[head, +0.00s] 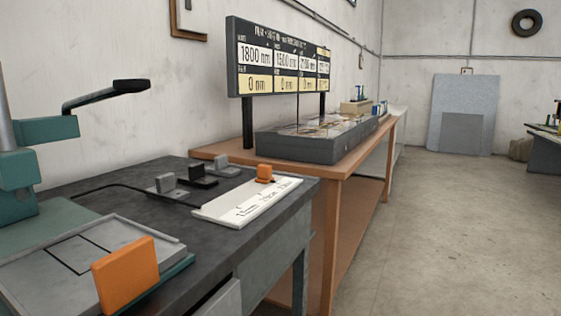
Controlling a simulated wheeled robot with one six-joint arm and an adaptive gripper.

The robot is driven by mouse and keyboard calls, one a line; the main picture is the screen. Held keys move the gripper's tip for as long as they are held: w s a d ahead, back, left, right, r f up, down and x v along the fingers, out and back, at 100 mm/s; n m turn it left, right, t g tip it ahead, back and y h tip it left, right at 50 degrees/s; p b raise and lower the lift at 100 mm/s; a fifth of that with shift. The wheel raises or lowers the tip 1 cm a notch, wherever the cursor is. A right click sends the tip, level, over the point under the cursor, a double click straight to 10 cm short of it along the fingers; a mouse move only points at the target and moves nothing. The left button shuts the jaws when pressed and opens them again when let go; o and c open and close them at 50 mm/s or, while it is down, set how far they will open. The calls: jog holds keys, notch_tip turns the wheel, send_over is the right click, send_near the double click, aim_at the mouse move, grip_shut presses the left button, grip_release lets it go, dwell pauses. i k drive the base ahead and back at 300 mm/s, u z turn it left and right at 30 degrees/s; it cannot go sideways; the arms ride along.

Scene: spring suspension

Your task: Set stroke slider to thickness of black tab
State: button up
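The white scale strip (245,206) lies on the dark bench top near its right edge, with dark printed marks that are too small to read. A small orange slider knob (264,171) stands upright at the strip's far end. The black tab (198,171) stands on a dark base behind the strip, between two grey tabs, one at the near side (165,183) and one at the far side (226,167). The tab's thickness cannot be read from here. My gripper is not in view.
A teal press with a black-tipped lever (105,94) stands at left. A large orange block (126,275) stands at the front edge of a grey plate (60,275). A wooden table (345,160) beyond bears a display board (280,62). Floor at right (450,230) is clear.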

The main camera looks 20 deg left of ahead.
aim_at(264, 172)
jog(key=u, duration=0.4)
jog(key=i, duration=1)
jog(key=u, duration=0.7)
